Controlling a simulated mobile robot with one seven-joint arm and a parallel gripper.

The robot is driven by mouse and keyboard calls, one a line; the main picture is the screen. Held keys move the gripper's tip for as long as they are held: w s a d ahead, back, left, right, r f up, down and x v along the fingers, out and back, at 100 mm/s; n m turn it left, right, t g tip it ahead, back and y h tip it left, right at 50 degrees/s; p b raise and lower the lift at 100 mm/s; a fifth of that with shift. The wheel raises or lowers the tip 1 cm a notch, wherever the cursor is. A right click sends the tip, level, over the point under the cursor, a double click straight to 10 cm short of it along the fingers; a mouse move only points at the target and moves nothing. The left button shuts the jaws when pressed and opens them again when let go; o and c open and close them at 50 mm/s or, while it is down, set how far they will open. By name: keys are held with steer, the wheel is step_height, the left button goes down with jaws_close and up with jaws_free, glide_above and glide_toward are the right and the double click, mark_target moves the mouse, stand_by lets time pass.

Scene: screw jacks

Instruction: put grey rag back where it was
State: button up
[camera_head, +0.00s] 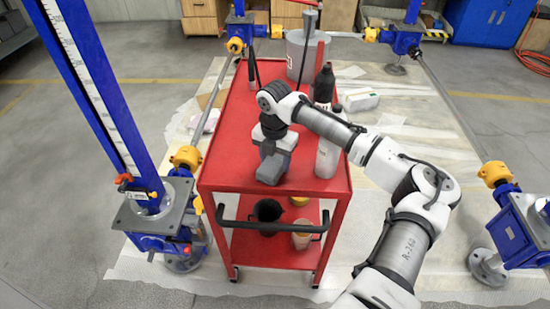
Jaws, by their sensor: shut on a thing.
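My gripper (271,172) points down over the top of the red cart (225,165), left of the white bottle. It is shut on a grey thing, which I take to be the grey rag (269,173). Its outline merges with the grey of my gripper, and the fingertips are hard to make out. I cannot tell whether the rag touches the cart top or hangs just above it.
A white bottle (328,157) stands close right of my gripper, with a black bottle (324,85) behind it. A grey bucket (300,55) stands at the far end. Blue screw jacks (152,205) flank the cart. The cart top's left side is clear.

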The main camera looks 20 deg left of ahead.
steer(key=o, duration=1.1)
steer(key=shift+r, duration=0.1)
